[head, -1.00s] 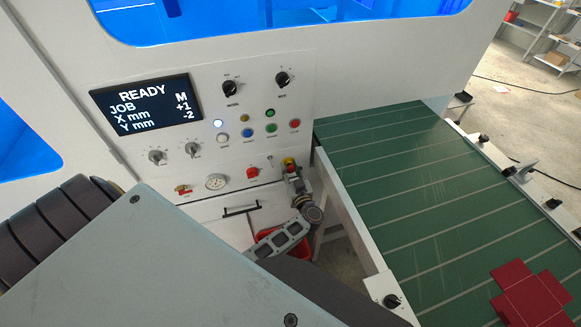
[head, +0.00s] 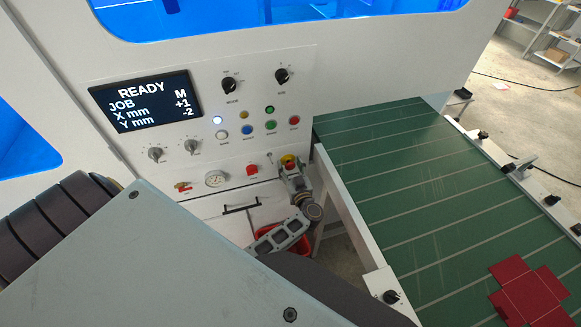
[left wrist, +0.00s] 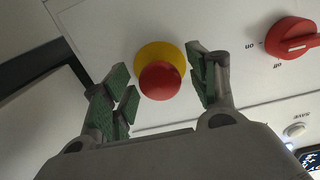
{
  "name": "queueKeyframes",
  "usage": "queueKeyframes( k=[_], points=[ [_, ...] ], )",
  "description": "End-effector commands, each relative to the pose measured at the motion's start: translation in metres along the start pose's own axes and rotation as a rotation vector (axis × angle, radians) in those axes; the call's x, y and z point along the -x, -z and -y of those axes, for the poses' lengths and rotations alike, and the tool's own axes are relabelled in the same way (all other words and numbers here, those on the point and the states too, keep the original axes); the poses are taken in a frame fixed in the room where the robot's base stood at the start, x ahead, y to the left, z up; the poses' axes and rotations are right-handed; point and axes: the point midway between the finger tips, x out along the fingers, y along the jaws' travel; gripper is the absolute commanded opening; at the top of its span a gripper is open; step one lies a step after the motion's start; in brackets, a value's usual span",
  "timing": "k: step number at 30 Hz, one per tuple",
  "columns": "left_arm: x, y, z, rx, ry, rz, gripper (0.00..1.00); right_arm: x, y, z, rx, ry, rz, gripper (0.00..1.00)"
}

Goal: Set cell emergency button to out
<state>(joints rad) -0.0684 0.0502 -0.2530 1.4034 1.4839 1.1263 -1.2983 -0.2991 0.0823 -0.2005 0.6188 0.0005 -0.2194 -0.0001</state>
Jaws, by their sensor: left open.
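The emergency button is a red mushroom head on a yellow collar. In the left wrist view the emergency button (left wrist: 160,80) sits between the open fingers of my left gripper (left wrist: 162,92), with a gap on each side. In the head view the emergency button (head: 289,162) is at the lower right of the panel, and my left gripper (head: 292,172) is just in front of it, partly covering it. The fingers look empty. Whether the button is in or out cannot be told. My right gripper is not in view.
A red rotary switch (left wrist: 290,40) is beside the button, also seen in the head view (head: 252,169). A gauge (head: 215,179) and a drawer handle (head: 241,205) are nearby. The green conveyor (head: 400,190) is on the right, with a red box blank (head: 530,290). A red bin (head: 268,243) is below.

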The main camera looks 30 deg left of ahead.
Motion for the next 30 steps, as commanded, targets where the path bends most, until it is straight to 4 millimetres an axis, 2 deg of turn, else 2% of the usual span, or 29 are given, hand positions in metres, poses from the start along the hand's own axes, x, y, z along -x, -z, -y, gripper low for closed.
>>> queueKeyframes(
  k=[11, 30],
  points=[
    [0.0, 0.023, 0.0, 0.002, 0.0, 0.0, 0.59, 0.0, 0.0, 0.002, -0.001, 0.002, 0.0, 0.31],
    [0.0, 0.089, 0.0, 0.002, 0.001, 0.001, 0.59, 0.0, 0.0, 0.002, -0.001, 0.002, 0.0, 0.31]
  ],
)
